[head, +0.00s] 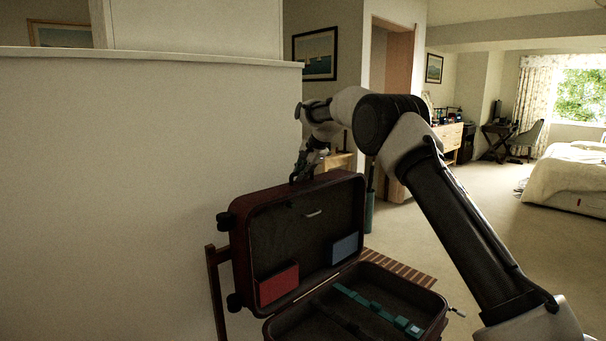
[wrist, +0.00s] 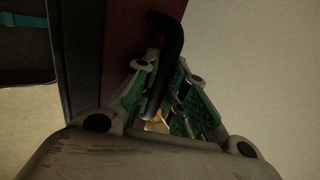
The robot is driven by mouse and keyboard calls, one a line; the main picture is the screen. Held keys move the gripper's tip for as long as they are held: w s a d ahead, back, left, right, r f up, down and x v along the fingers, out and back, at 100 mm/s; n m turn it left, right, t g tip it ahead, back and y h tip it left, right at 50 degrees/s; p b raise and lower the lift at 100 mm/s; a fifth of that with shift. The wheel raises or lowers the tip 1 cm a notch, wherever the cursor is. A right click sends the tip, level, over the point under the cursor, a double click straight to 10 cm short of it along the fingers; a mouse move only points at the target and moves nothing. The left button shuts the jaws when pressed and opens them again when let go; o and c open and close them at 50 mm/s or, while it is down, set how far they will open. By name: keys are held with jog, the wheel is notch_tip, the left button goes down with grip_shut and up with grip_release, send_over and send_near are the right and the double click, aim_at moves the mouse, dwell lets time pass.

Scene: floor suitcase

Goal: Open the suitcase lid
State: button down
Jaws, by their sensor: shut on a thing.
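The dark red suitcase stands open in the head view. Its lid (head: 305,237) stands roughly upright, with the dark lining facing the camera. The base (head: 399,287) lies in front of and below it, its lower part cut off by the frame. My gripper (head: 302,172) is at the lid's top edge. In the wrist view my gripper (wrist: 168,85) is shut on the black curved handle (wrist: 168,45), which passes between its green-padded fingers. The dark red shell (wrist: 130,45) is beside the handle.
A red pocket (head: 278,285) and a blue pocket (head: 345,248) are on the lid's lining. A teal strap (head: 375,308) crosses the base. A wooden stand (head: 216,290) is under the suitcase. A pale wall (head: 110,190) is close on the left.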

jog(key=shift+f, duration=0.15)
jog(key=c, duration=1.5)
grip_release()
jog(key=shift+o, duration=0.2)
jog(key=v, duration=1.2)
